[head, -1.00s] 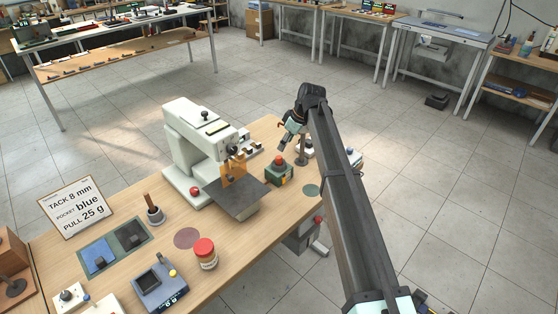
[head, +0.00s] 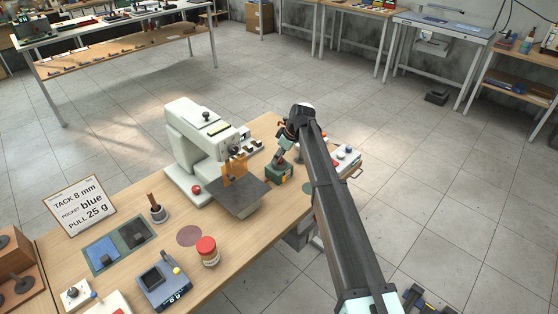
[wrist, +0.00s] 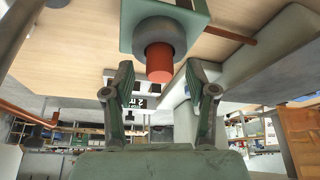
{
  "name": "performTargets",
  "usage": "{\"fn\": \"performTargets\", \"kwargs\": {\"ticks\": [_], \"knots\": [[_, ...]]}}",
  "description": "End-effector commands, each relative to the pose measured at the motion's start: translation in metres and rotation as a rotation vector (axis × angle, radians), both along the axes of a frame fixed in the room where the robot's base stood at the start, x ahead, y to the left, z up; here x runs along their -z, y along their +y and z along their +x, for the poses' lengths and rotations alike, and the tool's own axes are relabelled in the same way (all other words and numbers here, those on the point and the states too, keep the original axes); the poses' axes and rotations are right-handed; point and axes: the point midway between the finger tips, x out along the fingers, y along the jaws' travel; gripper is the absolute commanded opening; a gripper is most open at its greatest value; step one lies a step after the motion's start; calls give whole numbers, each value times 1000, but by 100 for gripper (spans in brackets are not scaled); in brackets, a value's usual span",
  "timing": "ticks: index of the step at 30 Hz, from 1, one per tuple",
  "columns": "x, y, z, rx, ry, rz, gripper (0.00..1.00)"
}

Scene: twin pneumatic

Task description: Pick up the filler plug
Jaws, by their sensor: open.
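The filler plug looks to be the red-brown cylinder (wrist: 159,64) standing out of a dark round collar (wrist: 160,38) on a green block (wrist: 130,30) in the wrist view. In the head view the green block (head: 280,176) sits on the bench right of the white press, and my gripper (head: 283,160) is over it and hides the plug. In the wrist view my gripper (wrist: 159,76) is open, with one fingertip on each side of the plug's free end. I see gaps on both sides, and nothing is held.
The white press (head: 200,140) with its dark plate (head: 238,197) stands close left of the green block. A white box with knobs (head: 347,158) lies to the right, partly behind my arm. A red-capped jar (head: 207,252) stands nearer the front edge.

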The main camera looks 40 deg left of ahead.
Motion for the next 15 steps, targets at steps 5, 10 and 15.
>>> {"fn": "performTargets", "kwargs": {"ticks": [5,10,15], "knots": [[0,0,0,0,0,0,25],[0,0,0,0,0,0,0],[0,0,0,0,0,0,0]]}}
